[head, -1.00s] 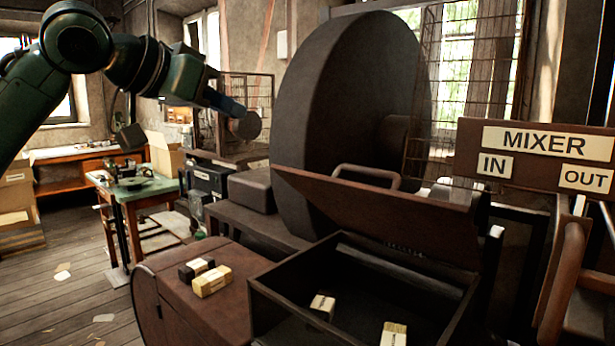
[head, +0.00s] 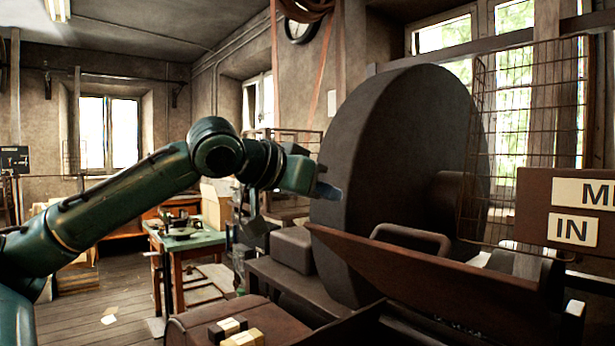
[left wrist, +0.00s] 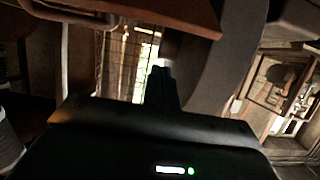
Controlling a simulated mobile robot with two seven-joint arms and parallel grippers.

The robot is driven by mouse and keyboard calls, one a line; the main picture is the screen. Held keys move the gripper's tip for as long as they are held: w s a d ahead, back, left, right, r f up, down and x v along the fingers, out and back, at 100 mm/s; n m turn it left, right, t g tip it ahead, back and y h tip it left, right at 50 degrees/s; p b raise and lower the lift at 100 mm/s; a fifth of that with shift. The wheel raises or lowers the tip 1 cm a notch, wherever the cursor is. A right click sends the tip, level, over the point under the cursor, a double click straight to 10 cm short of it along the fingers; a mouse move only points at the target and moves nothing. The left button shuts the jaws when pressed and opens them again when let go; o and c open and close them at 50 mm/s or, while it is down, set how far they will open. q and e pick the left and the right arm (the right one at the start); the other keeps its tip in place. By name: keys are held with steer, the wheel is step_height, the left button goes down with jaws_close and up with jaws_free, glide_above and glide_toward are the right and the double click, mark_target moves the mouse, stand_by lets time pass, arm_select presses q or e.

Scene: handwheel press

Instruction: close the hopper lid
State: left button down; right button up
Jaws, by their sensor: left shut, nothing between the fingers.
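The hopper lid (head: 440,278) is a brown panel, raised and tilted open, with a dark loop handle (head: 412,238) at its upper edge. The hopper (head: 345,328) below it is mostly cut off by the bottom of the head view. My left gripper (head: 330,192) is shut and empty, in front of the big dark wheel's left edge, above and left of the lid. Its fingers also show in the left wrist view (left wrist: 161,84). A brown panel at the top of that view seems to be the lid (left wrist: 150,12). My right gripper is not in view.
The large dark wheel (head: 395,170) stands behind the lid, with a wire guard (head: 520,130) to its right. A mixer sign (head: 570,205) is at the right edge. Small labelled blocks (head: 238,332) lie on the brown casing at the bottom.

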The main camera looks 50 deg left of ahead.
arm_select(q)
steer(key=shift+w+f, duration=0.15)
steer(key=shift+w, duration=0.3)
steer(key=shift+s+f+b, duration=0.1)
steer(key=shift+f+b, duration=0.3)
steer(key=shift+f, duration=0.05)
steer(key=shift+s+f+b, duration=0.5)
steer(key=shift+f+b, duration=0.05)
steer(key=shift+b, duration=0.05)
steer(key=shift+s+f+b, duration=0.6)
steer(key=shift+f+b, duration=0.05)
steer(key=shift+b, duration=0.25)
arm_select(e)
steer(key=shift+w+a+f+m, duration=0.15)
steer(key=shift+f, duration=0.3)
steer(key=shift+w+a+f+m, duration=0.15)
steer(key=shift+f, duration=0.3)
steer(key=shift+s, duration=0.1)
